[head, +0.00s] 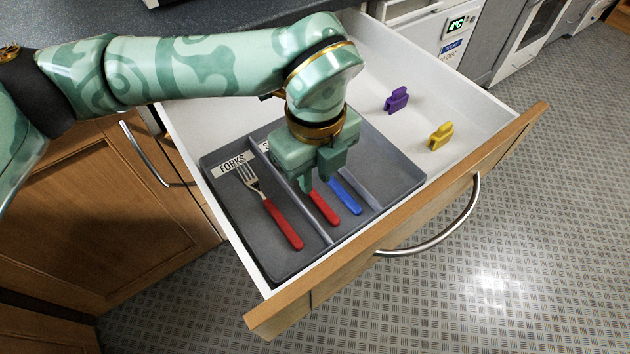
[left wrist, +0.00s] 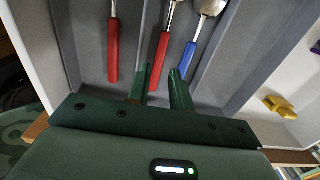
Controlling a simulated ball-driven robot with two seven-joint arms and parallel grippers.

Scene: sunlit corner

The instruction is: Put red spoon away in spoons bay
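The grey cutlery tray (head: 399,197) sits in the open drawer. The red spoon (head: 324,208) appears to lie in the middle bay, beside the blue spoon (head: 345,197). Both also show in the left wrist view, the red spoon (left wrist: 163,52) left of the blue one (left wrist: 188,59). My left gripper (head: 320,185) is low over this bay, fingers pointing down. In the left wrist view its fingers (left wrist: 162,72) are apart, with the red handle's end between them. The spoon bay's label is mostly hidden by my gripper. My right gripper is not in view.
A red-handled fork (head: 283,223) lies in the bay labelled FORKS (head: 233,165). The tray's right bay looks empty where visible. A purple clip (head: 397,98) and a yellow clip (head: 441,135) lie on the drawer floor to the right. The drawer front (head: 420,215) bounds the near side.

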